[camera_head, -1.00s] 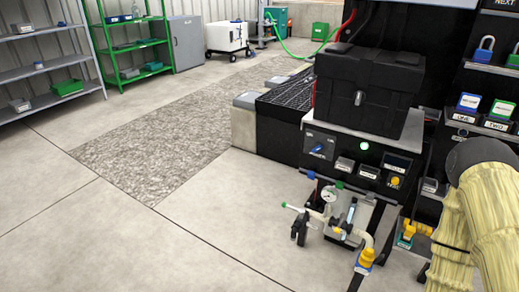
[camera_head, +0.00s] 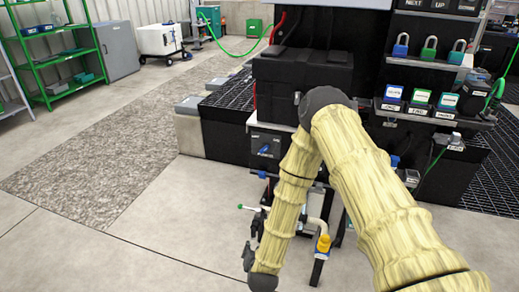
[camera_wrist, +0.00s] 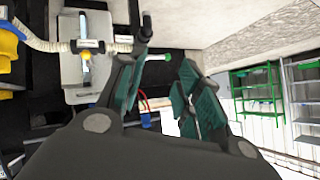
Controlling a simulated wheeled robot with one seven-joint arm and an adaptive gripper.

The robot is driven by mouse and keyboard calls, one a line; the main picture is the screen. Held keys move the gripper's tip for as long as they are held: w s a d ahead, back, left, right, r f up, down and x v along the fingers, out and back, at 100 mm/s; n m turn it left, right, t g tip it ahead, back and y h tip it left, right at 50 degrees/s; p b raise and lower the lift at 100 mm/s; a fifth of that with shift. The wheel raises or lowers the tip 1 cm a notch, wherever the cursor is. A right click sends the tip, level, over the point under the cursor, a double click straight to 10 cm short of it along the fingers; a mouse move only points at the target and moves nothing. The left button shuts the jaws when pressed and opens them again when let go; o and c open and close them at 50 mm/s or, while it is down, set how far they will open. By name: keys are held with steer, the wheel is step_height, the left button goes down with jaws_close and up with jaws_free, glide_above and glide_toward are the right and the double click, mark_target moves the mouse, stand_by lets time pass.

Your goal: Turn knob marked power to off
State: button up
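A dark control panel (camera_head: 262,136) sits on the front of the black machine, left of my arm in the head view. It carries a blue knob (camera_head: 264,150); the lettering is too small to read, so I cannot tell whether this is the power knob. The rest of the panel is hidden behind my arm. My gripper (camera_head: 250,258) hangs low in front of the machine, below and apart from the blue knob. In the wrist view my gripper (camera_wrist: 165,55) has its fingers spread with nothing between them.
Padlocks (camera_head: 400,46) and small labelled blocks fill shelves at the right. A green rack (camera_head: 60,62) stands at the back left. The floor at left is clear.

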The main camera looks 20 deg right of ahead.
steer(key=w+d+r+m+t+h+p, duration=0.1)
steer(key=w+d+r+m+t+h, duration=0.2)
steer(key=w+r, duration=0.85)
steer(key=m+t+h+p, duration=0.1)
steer(key=m+h, duration=0.5)
steer(key=m, duration=0.1)
glide_toward(263, 151)
steer(key=shift+n, duration=0.3)
steer(key=x, duration=0.8)
steer(key=shift+w+d, duration=0.25)
jaws_close()
